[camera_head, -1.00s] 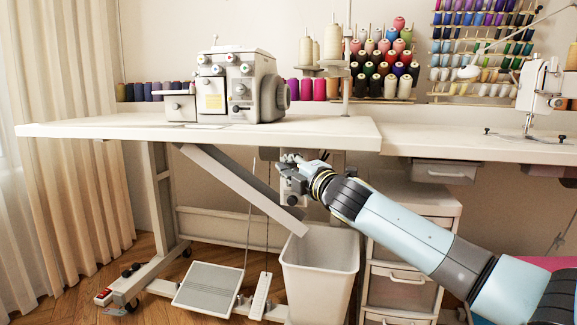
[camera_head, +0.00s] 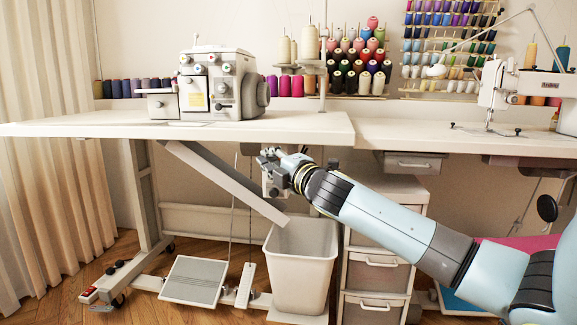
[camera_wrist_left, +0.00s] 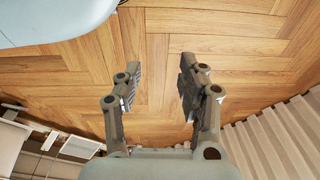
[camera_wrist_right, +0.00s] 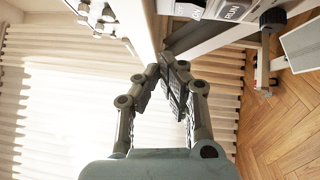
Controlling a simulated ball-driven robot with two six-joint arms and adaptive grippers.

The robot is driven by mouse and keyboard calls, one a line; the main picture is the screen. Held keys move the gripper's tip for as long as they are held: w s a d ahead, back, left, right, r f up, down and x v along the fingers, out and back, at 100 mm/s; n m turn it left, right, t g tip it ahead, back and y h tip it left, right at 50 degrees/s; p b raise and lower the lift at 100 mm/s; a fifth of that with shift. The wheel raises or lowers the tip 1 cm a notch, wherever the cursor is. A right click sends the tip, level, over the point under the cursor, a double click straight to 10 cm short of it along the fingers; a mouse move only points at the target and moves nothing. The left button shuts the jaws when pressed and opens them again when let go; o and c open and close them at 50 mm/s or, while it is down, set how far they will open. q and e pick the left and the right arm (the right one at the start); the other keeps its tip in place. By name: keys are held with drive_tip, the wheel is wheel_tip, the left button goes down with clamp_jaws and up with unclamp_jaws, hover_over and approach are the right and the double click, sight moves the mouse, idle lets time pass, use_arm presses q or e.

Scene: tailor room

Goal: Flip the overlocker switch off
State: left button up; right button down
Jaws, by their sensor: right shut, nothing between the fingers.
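The white overlocker (camera_head: 215,85) stands on the left table (camera_head: 290,128). Below the tabletop hangs a small pale box (camera_head: 274,187) with a dark round part, partly hidden by my right gripper. My right gripper (camera_head: 266,156) is shut and empty, just under the table edge by the box; contact cannot be told. It also shows in the right wrist view (camera_wrist_right: 165,62). My left gripper (camera_wrist_left: 160,70) is open and empty above the wooden floor.
A slanted grey beam (camera_head: 222,180) runs below the table left of the right gripper. A white bin (camera_head: 300,258), a foot pedal (camera_head: 194,280) and a drawer unit (camera_head: 372,275) stand below. A red switch (camera_head: 89,294) sits on the table's foot.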

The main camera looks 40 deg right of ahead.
use_arm(q)
drive_tip(key=shift+w+d+r+t, duration=0.3)
drive_tip(key=shift+w+d+r, duration=0.1)
drive_tip(key=shift+w+r, duration=0.3)
use_arm(e)
drive_tip(key=s, duration=0.8)
drive_tip(key=shift+a, duration=0.15)
use_arm(q)
drive_tip(key=shift+w+r, duration=0.1)
drive_tip(key=shift+w, duration=0.05)
